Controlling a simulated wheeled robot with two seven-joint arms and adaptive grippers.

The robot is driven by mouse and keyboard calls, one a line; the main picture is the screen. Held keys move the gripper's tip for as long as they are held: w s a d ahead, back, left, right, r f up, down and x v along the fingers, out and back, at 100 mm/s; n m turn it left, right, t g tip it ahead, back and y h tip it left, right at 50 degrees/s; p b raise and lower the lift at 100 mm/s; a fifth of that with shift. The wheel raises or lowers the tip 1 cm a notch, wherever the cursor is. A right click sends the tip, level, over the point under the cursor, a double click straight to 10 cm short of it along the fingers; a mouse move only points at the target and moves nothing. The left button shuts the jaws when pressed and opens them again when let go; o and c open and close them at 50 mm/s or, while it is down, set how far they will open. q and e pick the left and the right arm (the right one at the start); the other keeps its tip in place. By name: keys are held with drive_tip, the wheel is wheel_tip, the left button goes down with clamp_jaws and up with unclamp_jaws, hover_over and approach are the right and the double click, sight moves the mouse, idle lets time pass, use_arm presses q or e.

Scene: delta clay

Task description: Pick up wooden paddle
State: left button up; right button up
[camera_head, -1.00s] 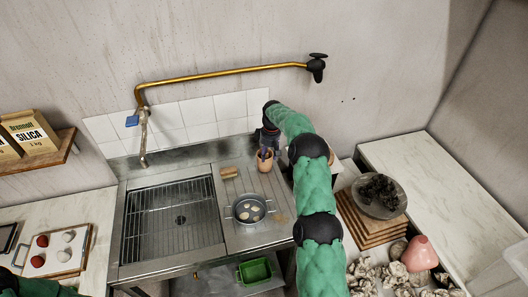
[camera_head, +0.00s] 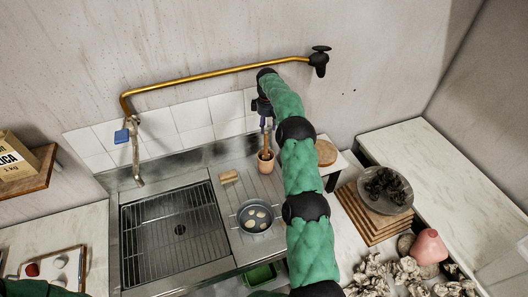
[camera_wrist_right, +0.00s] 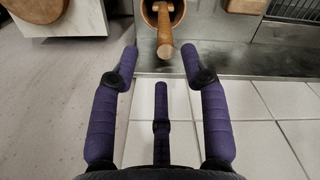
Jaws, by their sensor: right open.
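The wooden paddle (camera_head: 266,142) stands in a terracotta-coloured cup (camera_head: 265,165) on the metal drainboard beside the sink. In the right wrist view, the paddle's rounded handle end (camera_wrist_right: 165,48) points toward me out of the cup (camera_wrist_right: 151,14), at the top middle. My right gripper (camera_head: 265,124) is just above the cup, close to the paddle; its purple fingers (camera_wrist_right: 160,58) are spread open around empty space, with the handle end in line between the tips. Whether they touch cannot be told. My left arm shows only as a green bit at the bottom left; its gripper is out of view.
A pan (camera_head: 256,217) with pale pieces and a small wooden block (camera_head: 229,176) are on the drainboard. The gridded sink (camera_head: 175,228) is left. The tiled wall (camera_head: 196,120) stands close behind my right gripper. A round wooden board (camera_head: 325,153) is to the right.

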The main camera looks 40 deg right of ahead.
sight(266, 151)
drive_tip(key=shift+s+f, duration=0.15)
drive_tip(key=shift+f, duration=1.05)
drive_tip(key=f, duration=0.1)
drive_tip(key=f+p, duration=0.1)
drive_tip(key=f, duration=0.3)
drive_tip(key=shift+a+f, duration=0.15)
drive_tip(key=shift+a, duration=0.2)
clamp_jaws()
